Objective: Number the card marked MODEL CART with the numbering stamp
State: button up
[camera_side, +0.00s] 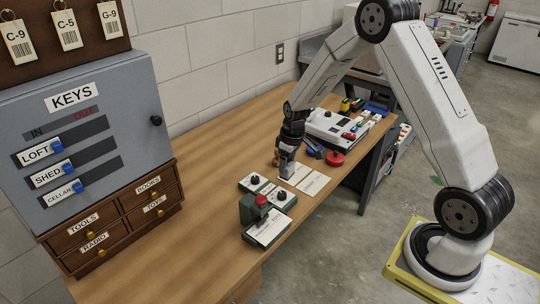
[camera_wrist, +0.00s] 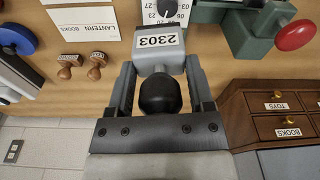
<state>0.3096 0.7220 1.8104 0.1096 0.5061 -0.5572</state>
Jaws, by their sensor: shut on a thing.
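My gripper (camera_side: 291,143) is shut on the grey numbering stamp (camera_side: 287,163), which is upright beside the back-left card. Two pale cards (camera_side: 295,173) (camera_side: 314,184) lie side by side on the bench. One card in the wrist view (camera_wrist: 85,22) reads LANTERN. I cannot read MODEL CART on any card. Whether the stamp touches the bench is unclear.
A green press with a red knob (camera_side: 261,200) stands at the front with a card (camera_side: 269,230) at it. Two dial plates (camera_side: 255,183) (camera_side: 282,197) sit behind it. Two wooden stamps (camera_wrist: 68,67) (camera_wrist: 96,66) stand nearby. A key cabinet (camera_side: 80,110) is left; the bench between is clear.

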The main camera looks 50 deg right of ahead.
jog(key=s+a+f+m, duration=0.1)
jog(key=s+a, duration=0.5)
jog(key=a, duration=0.2)
jog(key=shift+s+a+f, duration=0.15)
jog(key=shift+s+a, duration=0.4)
jog(key=shift+s, duration=0.05)
jog(key=shift+f, duration=0.15)
jog(key=shift+w+f, duration=0.2)
jog(key=shift+f, duration=0.85)
jog(key=shift+w+f, duration=0.2)
jog(key=shift+f, duration=0.8)
jog(key=shift+w+f, duration=0.2)
jog(key=shift+f, duration=0.85)
jog(key=shift+f, duration=0.55)
jog(key=shift+r, duration=0.15)
notch_tip(320, 180, up, 7)
dwell(0.6)
